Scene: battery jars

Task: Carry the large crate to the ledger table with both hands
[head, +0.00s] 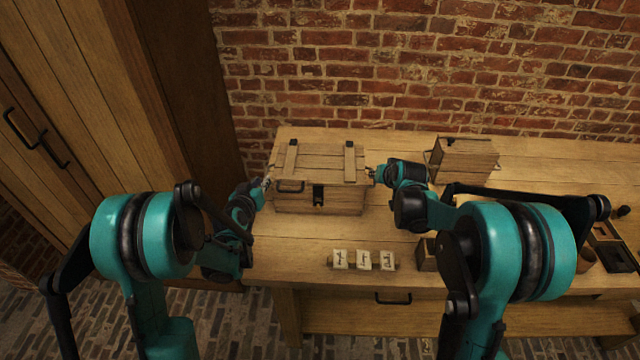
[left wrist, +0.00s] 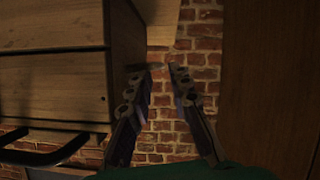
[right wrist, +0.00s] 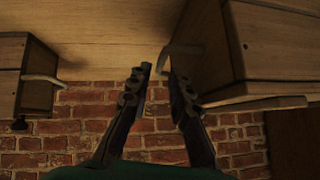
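My right gripper (head: 373,173) is at the right end, fingers apart; the right wrist view shows an end handle (right wrist: 182,48) at the fingertips (right wrist: 156,70). I cannot tell whether either gripper touches a handle.
A smaller wooden crate (head: 465,162) stands right of my right gripper. Three marked white tiles (head: 363,260) sit near the front edge, beside a small wooden box (head: 427,255). A tray (head: 612,258) and a brown cup (head: 586,260) are far right. A tall wooden cabinet (head: 110,100) is left.

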